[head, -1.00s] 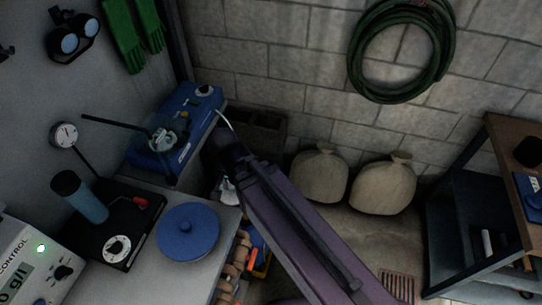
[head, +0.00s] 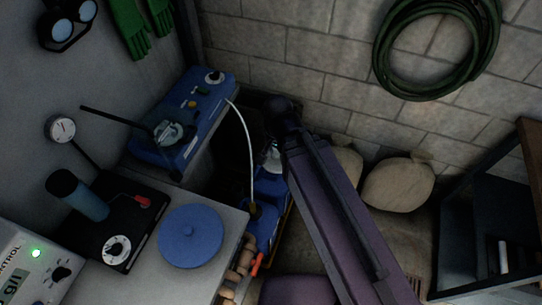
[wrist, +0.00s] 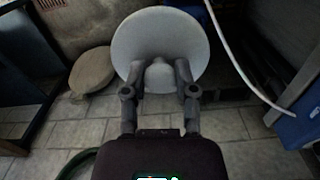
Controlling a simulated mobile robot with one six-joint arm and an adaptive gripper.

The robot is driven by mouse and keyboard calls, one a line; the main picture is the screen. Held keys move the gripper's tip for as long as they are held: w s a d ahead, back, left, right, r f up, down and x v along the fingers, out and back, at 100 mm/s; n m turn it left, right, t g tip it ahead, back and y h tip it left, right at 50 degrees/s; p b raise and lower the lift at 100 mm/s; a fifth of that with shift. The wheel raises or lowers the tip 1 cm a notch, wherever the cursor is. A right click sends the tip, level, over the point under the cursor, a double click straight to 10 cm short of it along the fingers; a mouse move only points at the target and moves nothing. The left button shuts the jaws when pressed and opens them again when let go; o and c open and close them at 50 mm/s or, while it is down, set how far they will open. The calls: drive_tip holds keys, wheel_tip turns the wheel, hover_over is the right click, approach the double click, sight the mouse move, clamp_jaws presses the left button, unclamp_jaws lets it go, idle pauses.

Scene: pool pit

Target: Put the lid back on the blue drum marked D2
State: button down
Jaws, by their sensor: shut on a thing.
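My gripper (wrist: 158,88) is shut on the knob of a pale round disc-like piece (wrist: 160,35); I cannot tell from its pale look whether it is a lid or a funnel. In the head view this pale piece (head: 272,158) is small and partly hidden by my arm, above the floor gap beside the counter. Blue drums stand low beside the counter, one nearer (head: 264,230) and one farther (head: 270,184). Their marks are not legible, so I cannot tell which is D2.
A white hose (head: 246,140) runs from the blue pump unit (head: 200,95) down to the nearer drum. Sacks (head: 398,185) stand by the block wall. A dark shelf (head: 480,230) is at right. The counter (head: 130,283) holds a black device and a control box.

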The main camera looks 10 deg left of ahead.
drive_tip(key=shift+d, duration=0.1)
drive_tip(key=shift+w+f+b, duration=0.25)
drive_tip(key=shift+f+b, duration=0.25)
drive_tip(key=shift+b, duration=0.05)
drive_tip(key=w+a+f+n+b, duration=0.2)
drive_tip(key=w+f+b, duration=0.5)
drive_tip(key=f+b, duration=0.5)
drive_tip(key=w+a+f+n+b, duration=0.2)
drive_tip(key=w+f+n+b, duration=0.2)
drive_tip(key=w+f+b, duration=0.4)
drive_tip(key=w+a+f+n+b, duration=0.2)
drive_tip(key=w+f+n+b, duration=0.2)
drive_tip(key=f+b, duration=1.3)
drive_tip(key=shift+w, duration=1.75)
drive_tip(key=shift+f, duration=0.15)
wheel_tip(320, 180, down, 6)
drive_tip(key=b, duration=0.6)
drive_tip(key=shift+s, duration=0.1)
drive_tip(key=shift+f+b, duration=0.2)
drive_tip(key=shift+b, duration=0.15)
idle(0.3)
